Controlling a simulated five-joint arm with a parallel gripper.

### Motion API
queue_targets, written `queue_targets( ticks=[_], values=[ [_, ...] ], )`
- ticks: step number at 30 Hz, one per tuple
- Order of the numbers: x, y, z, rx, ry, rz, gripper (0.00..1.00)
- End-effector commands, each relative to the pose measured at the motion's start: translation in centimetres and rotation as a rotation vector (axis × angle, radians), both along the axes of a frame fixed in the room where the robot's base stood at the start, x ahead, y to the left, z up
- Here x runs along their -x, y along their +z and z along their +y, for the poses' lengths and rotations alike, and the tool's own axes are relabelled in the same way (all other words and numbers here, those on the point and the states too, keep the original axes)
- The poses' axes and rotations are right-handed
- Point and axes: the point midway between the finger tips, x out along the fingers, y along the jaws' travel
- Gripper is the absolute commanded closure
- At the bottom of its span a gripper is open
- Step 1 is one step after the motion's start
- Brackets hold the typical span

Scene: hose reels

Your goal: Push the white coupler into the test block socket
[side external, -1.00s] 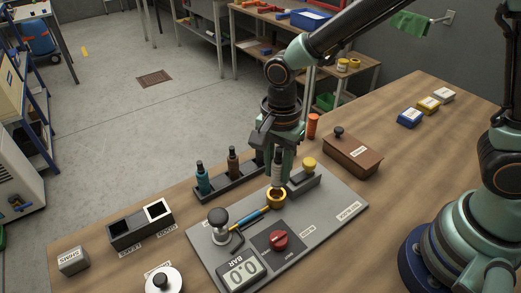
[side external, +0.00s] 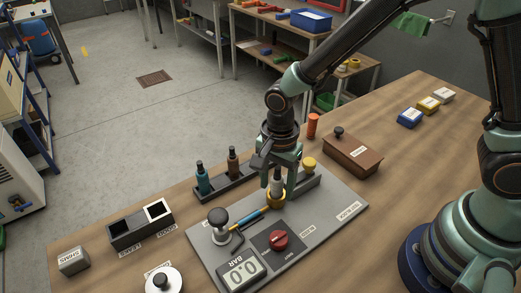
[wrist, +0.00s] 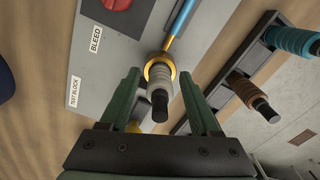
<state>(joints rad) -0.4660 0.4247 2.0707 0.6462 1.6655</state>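The white coupler (side external: 277,184), pale with a dark top, stands about upright with its lower end in the gold ring of the test block socket (side external: 275,201). In the wrist view the coupler (wrist: 158,80) also meets the gold socket ring (wrist: 160,64); how deep it sits is hidden. My gripper (side external: 279,182) is just above the test block (side external: 333,205), pointing down. In the wrist view my gripper (wrist: 159,74) is open, one finger on each side of the coupler, with a gap visible on both sides.
A rack (side external: 226,188) with teal and brown couplers stands behind the block. A brown box (side external: 352,155) stands to the right.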

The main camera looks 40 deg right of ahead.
Motion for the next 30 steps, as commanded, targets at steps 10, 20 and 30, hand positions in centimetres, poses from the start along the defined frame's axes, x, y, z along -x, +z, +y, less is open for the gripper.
queue_targets(
  ticks=[10,20,30],
  values=[
    [-0.1,0.8,0.0,-0.001,0.000,-0.002,0.37],
    [-0.2,6.9,0.1,-0.004,0.000,-0.007,0.37],
    [-0.1,11.8,0.0,-0.001,0.000,-0.003,0.37]
  ],
)
